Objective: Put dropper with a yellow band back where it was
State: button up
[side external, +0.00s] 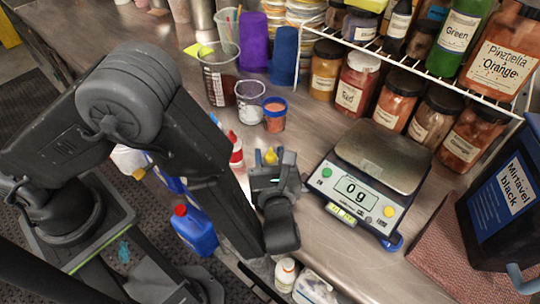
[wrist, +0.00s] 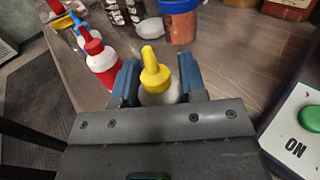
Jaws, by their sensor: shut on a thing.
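The dropper with the yellow band (wrist: 156,78) is a pale bottle with a yellow nozzle, upright between the blue fingers of my gripper (wrist: 158,85) in the wrist view. My gripper is shut on it. In the side external view only its yellow tip (side external: 270,157) shows above my gripper (side external: 276,172); the rest is hidden by the fingers. I cannot tell whether its base touches the counter. A red-topped dropper (wrist: 102,63) stands to its left, and it also shows in the side view (side external: 235,152).
A digital scale (side external: 363,180) reading 0 g stands right of my gripper. Cups, including an orange one (side external: 274,115), stand behind. A wire rack of jars (side external: 402,100) is at the back right. A dark Mirtavel black container (side external: 505,190) is far right. Small white bottles (side external: 285,274) lie near the front edge.

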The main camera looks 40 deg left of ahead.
jog(key=o, duration=0.9)
jog(key=shift+f, duration=0.1)
jog(key=shift+v, duration=2.55)
